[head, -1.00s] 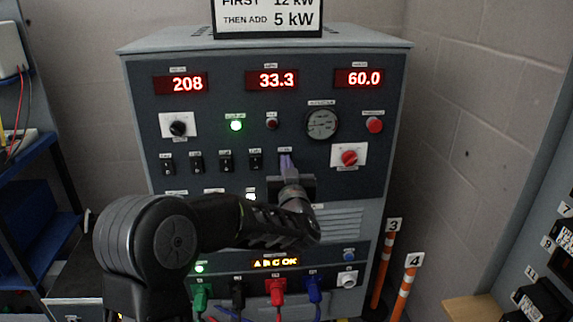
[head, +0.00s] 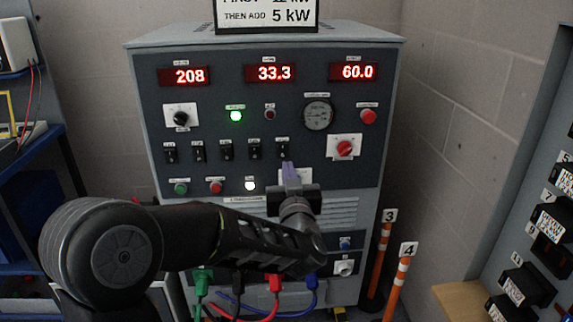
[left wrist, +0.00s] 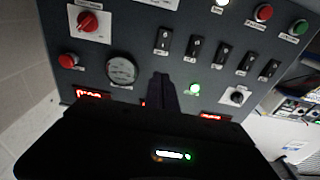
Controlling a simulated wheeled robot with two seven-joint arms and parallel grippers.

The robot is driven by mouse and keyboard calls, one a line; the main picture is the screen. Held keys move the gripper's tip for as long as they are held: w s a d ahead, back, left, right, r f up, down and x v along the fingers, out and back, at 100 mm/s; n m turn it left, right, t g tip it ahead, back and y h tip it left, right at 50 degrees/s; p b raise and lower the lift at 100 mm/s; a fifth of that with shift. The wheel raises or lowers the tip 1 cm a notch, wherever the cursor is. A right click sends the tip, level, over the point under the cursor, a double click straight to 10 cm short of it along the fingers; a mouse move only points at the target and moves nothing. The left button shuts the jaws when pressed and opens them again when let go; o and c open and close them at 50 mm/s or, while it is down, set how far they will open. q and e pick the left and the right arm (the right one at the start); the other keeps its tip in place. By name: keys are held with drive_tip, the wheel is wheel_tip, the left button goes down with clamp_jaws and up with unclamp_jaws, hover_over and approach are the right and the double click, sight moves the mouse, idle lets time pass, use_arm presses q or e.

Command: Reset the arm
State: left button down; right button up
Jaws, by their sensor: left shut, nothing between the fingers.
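In the left wrist view the closed fingers (left wrist: 162,88) overlap the panel between the round gauge (left wrist: 122,69) and the green lamp (left wrist: 194,89). I cannot tell whether they touch the panel. My left forearm hides part of the lower panel. My right gripper is not in view.
Red, black and blue cables (head: 273,284) plug in low on the cabinet. Orange posts (head: 397,285) stand at its right. A blue shelf (head: 35,150) is at the left. A panel with numbered black boxes (head: 550,225) is at the far right.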

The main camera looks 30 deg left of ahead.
use_arm(q)
drive_tip(key=shift+s+d, duration=0.25)
drive_tip(key=shift+s, duration=0.25)
drive_tip(key=d+f+m+g+h, duration=0.25)
drive_tip(key=d+f+h, duration=0.65)
drive_tip(key=d+f, duration=0.6)
drive_tip(key=s+d+f+m+g+h, duration=0.1)
drive_tip(key=s+f+g, duration=0.1)
drive_tip(key=f, duration=0.5)
drive_tip(key=s+d+f+m+g+h, duration=0.1)
drive_tip(key=s+d+f+h, duration=0.15)
drive_tip(key=f, duration=0.45)
drive_tip(key=s+d+f+g+h, duration=0.1)
drive_tip(key=s+d+f+g, duration=0.15)
drive_tip(key=s+f, duration=0.55)
drive_tip(key=s+d+f+g, duration=0.1)
drive_tip(key=s+f+g, duration=0.4)
drive_tip(key=s, duration=0.5)
drive_tip(key=s+d+f+g+h, duration=0.1)
drive_tip(key=s+d+f+g, duration=0.1)
drive_tip(key=s+f, duration=0.75)
wheel_tip(320, 180, up, 13)
drive_tip(key=p, duration=1.3)
drive_tip(key=shift+s+r, duration=0.2)
drive_tip(key=shift+s, duration=0.25)
